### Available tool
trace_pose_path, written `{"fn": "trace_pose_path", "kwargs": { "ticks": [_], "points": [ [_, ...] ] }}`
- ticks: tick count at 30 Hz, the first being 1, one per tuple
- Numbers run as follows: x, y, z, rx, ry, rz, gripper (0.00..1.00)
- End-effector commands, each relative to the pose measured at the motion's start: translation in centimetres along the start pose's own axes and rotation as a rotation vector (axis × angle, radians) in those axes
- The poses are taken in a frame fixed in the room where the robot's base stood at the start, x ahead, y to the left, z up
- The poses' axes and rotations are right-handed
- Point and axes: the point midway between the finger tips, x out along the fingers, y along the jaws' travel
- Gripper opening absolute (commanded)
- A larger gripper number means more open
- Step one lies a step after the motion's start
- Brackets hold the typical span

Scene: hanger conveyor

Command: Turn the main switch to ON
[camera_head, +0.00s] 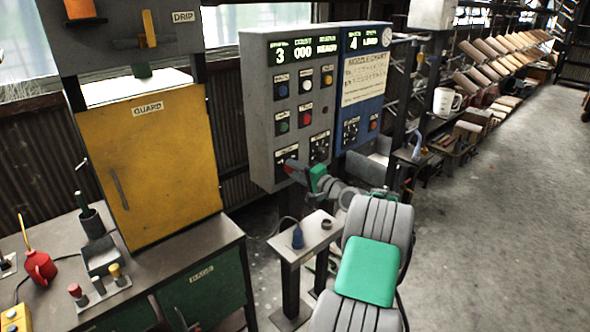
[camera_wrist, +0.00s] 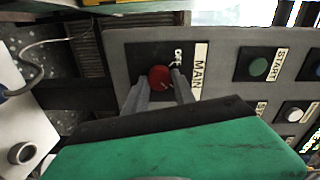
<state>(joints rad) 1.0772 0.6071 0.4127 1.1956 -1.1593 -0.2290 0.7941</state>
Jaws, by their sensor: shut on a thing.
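The main switch (camera_wrist: 159,77) is a round red knob on a black plate, beside a label reading MAIN, in the wrist view. My gripper (camera_wrist: 158,88) has its two grey fingers on either side of the knob and is shut on it. In the head view my gripper (camera_head: 291,168) is at the lower left of the grey control panel (camera_head: 258,95).
A green START button (camera_wrist: 258,67) and other buttons sit right of the switch in the wrist view. A yellow guard door (camera_head: 165,170) is at the left. Open floor (camera_head: 500,220) lies to the right.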

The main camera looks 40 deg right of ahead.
Motion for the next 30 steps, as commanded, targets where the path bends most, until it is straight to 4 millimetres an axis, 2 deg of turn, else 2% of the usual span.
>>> {"fn": "trace_pose_path", "kwargs": {
  "ticks": [14,15,22,30],
  "points": [
    [-0.01,-0.03,-0.06,0.012,0.001,-0.001,0.00],
    [-0.01,-0.03,-0.06,0.012,0.001,-0.001,0.35],
    [0.01,-0.02,-0.01,0.011,0.000,0.000,0.54],
    [-0.23,0.03,-0.02,0.011,0.000,0.000,0.54]
  ]
}}
